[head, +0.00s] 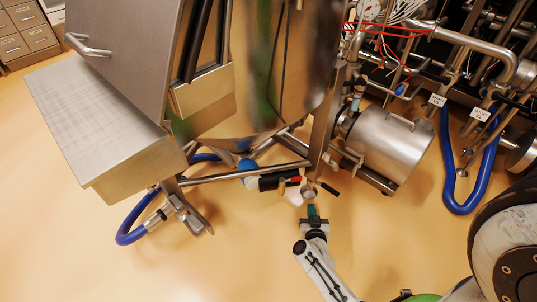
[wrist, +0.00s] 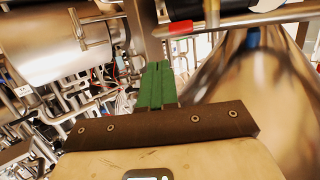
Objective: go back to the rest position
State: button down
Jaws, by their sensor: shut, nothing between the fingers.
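My gripper (head: 313,211) is in the lower middle of the head view, with its green fingers pointing up toward the frame under the powder hopper (head: 290,70). In the wrist view its two green fingers (wrist: 156,84) lie side by side, shut, with nothing between them. The hopper's shiny metal cone (wrist: 250,100) fills the right of the wrist view. A black-and-red part (head: 278,182) on the lower rail is just above and left of my gripper in the head view. I cannot tell whether the fingertips touch anything.
A steel cylinder (head: 392,145) is right of the hopper, and also shows in the wrist view (wrist: 50,45). A steel box (head: 110,130) and a blue hose (head: 128,232) are at left. Another blue hose (head: 463,205) hangs at right. Open floor (head: 130,275) lies at lower left.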

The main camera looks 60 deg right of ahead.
jog(key=w+a+r+n+t+y, duration=0.4)
jog(key=w+a+n+t+y, duration=0.3)
jog(key=w+a, duration=0.45)
jog(key=a+r+n+g+y, duration=0.45)
jog(key=a+y, duration=0.35)
jog(key=a, duration=0.3)
jog(key=s+a+r+g+h, duration=0.1)
jog(key=s+a+r+g, duration=0.1)
jog(key=s+r+g, duration=0.35)
jog(key=s+a+r+g, duration=0.2)
jog(key=s+r+g, duration=0.1)
jog(key=s, duration=0.6)
notch_tip(320, 180, up, 31)
jog(key=p, duration=3.1)
jog(key=shift+s+d+n, duration=0.2)
jog(key=shift+d+n, duration=0.1)
jog(key=shift+n, duration=0.05)
